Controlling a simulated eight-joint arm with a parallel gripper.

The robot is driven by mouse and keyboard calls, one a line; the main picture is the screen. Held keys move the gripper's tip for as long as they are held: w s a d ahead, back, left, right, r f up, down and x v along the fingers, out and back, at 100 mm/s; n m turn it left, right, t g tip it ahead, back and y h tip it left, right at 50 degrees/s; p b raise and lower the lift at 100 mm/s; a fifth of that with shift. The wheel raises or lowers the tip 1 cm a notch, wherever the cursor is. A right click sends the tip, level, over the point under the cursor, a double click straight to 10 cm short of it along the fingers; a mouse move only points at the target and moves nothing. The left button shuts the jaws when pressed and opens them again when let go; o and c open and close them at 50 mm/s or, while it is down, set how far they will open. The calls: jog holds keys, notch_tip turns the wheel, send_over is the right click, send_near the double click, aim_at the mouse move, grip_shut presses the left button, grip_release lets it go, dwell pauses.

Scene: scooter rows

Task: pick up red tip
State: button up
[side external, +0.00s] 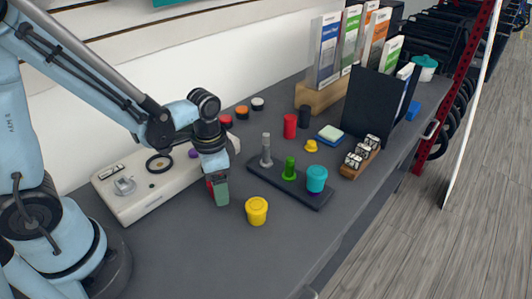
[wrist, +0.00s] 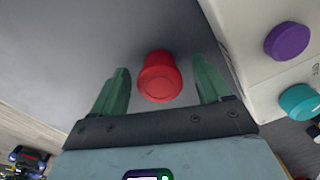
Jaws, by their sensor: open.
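The red tip (wrist: 158,76) is a short round red piece with a flared rim, seen in the wrist view between the fingers of my gripper (wrist: 161,72). The fingers are apart, with a gap on each side of the red piece. In the side view my gripper (side external: 220,192) points down low over the dark table, in front of the white device. A sliver of red (side external: 209,184) shows beside its green finger there; the rest of it is hidden.
The white device (side external: 130,205) lies close behind, with a purple knob (wrist: 287,41) and a teal knob (wrist: 299,102) near my right finger. A dark rack (side external: 262,178) with grey, green and teal pieces and a yellow pot (side external: 256,211) stand to the right. Table in front is clear.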

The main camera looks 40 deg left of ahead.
jog(key=c, duration=1.1)
jog(key=shift+r, duration=0.15)
